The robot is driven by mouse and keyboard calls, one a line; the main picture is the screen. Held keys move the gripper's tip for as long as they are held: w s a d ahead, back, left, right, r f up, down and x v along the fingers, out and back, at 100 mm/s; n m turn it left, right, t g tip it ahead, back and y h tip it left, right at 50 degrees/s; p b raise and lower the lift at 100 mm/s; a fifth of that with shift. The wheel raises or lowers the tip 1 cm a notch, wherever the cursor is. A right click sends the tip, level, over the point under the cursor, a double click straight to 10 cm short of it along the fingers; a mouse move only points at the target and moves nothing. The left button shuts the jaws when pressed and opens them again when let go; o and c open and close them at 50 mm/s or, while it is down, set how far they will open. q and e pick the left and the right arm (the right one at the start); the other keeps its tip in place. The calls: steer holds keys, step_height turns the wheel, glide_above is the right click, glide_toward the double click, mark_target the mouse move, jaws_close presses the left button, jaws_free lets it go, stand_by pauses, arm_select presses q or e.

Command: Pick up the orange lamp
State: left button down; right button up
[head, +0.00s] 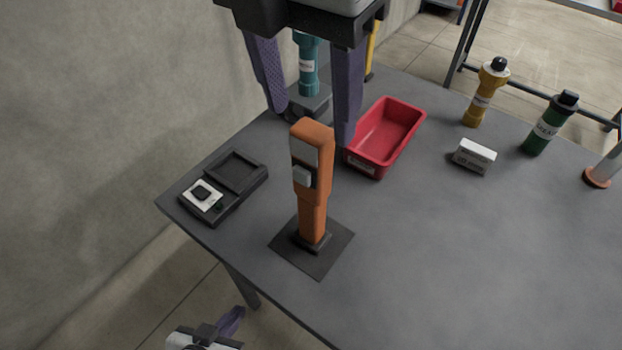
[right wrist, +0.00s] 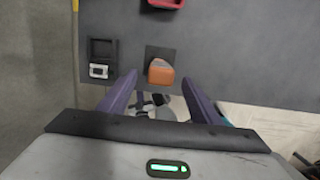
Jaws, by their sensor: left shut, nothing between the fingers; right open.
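The orange lamp (head: 313,212) stands upright on a dark square base plate (head: 287,255) near the table's left front edge. In the right wrist view its orange top (right wrist: 161,72) shows between the fingertips, seen from above. My right gripper (head: 311,126) is open and points down, with one purple finger to each side of the lamp's top in the head view. I cannot tell whether the fingertips are level with the lamp's top or above it. My left gripper (head: 232,322) is shut and empty, low at the bottom left, off the table's front edge.
A dark tray with a small white device (head: 203,195) lies left of the lamp. A red bin (head: 385,135) and a teal bottle (head: 309,70) are behind it. A white box (head: 474,156), yellow bottle (head: 486,92) and green bottle (head: 550,124) stand right. The front-right table is clear.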

mark_target(314, 156)
steer(key=f, duration=0.6)
steer(key=f+p, duration=0.1)
steer(key=f, duration=0.1)
steer(key=shift+w+d+f, duration=0.35)
steer(key=shift+f, duration=0.05)
jaws_close()
